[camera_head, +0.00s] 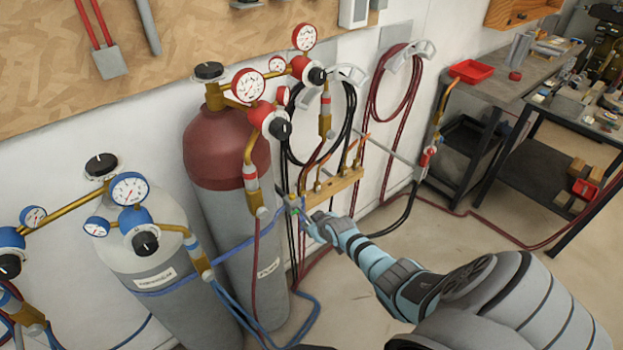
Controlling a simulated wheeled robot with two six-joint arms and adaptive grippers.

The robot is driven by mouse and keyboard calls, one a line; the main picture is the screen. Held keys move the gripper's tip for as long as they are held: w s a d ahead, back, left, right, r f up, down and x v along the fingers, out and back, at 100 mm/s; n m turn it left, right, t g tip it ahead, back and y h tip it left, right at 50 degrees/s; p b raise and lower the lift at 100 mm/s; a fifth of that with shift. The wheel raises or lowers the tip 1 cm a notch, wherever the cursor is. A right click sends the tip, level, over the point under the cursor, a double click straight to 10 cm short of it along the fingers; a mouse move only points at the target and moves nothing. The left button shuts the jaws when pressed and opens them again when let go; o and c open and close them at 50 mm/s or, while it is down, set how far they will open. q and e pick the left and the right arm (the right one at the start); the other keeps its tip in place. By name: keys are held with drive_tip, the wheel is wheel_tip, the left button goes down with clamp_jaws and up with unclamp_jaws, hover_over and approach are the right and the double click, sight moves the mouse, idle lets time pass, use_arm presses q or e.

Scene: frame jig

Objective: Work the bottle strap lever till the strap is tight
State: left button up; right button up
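Two tall gas bottles stand against the wall: one grey with a dark red shoulder (228,150), one grey with a pale top (150,240) left of it. A blue strap (235,246) runs across their fronts. At its right end, near the red-shouldered bottle, is a small blue and green fitting (294,205), probably the strap lever. My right gripper (306,217) comes in from the lower right and its tip is at this fitting. The fingers are too small and partly hidden, so I cannot tell whether they touch or grip it. My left gripper is out of view.
Regulators with gauges (248,86) and hanging hoses surround the bottle tops. A wooden torch rack (332,187) is on the wall just behind my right gripper. Blue hoses trail low in front. Workbenches (500,88) stand at right; the floor between is open.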

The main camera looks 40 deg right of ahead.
drive_tip(key=shift+o, duration=1.3)
drive_tip(key=shift+r, duration=0.1)
drive_tip(key=shift+s, duration=0.1)
drive_tip(key=v, duration=1.2)
